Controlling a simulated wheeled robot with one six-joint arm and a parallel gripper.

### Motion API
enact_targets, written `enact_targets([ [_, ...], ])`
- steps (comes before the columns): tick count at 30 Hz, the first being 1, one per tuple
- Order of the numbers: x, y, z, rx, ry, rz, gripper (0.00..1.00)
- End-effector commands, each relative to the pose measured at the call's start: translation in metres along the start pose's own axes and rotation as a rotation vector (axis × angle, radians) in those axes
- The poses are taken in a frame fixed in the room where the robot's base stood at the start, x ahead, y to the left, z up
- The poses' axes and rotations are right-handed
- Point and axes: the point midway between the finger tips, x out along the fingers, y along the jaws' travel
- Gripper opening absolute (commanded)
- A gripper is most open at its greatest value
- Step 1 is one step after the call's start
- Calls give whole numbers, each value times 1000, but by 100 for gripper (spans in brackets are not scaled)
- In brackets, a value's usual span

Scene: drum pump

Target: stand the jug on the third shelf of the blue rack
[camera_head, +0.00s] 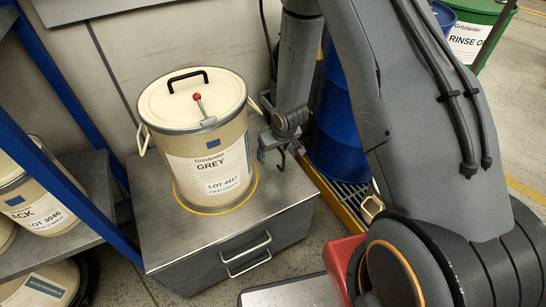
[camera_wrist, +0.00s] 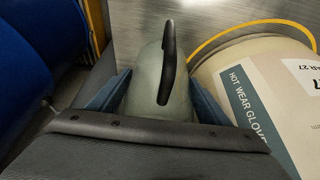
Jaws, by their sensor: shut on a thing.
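My gripper (camera_head: 280,146) is low at the right of the cream drum, near the cabinet's right edge. In the wrist view its blue-grey jaws (camera_wrist: 155,98) are shut on a pale grey-green rounded body with a black handle-like strip, which looks like the jug (camera_wrist: 147,85). In the head view the jug is too small and hidden to make out clearly. I cannot tell whether it touches the cabinet top. The blue rack (camera_head: 75,105) is at the left, with grey shelves (camera_head: 97,180) partly in view. Its third shelf cannot be told from these views.
Drums (camera_head: 45,205) fill visible parts of the rack. A blue drum (camera_head: 335,125) stands behind on a yellow-edged grate; a green drum (camera_head: 480,20) is farther right.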

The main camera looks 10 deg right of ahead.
Motion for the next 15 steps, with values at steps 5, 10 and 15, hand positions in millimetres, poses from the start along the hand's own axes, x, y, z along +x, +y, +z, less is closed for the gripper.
enact_targets([
  [5, 13, 0, 5, 0, -2, -1, 48],
  [10, 32, 0, 12, -1, -1, -1, 48],
  [15, 32, 0, 12, -1, 1, 0, 48],
])
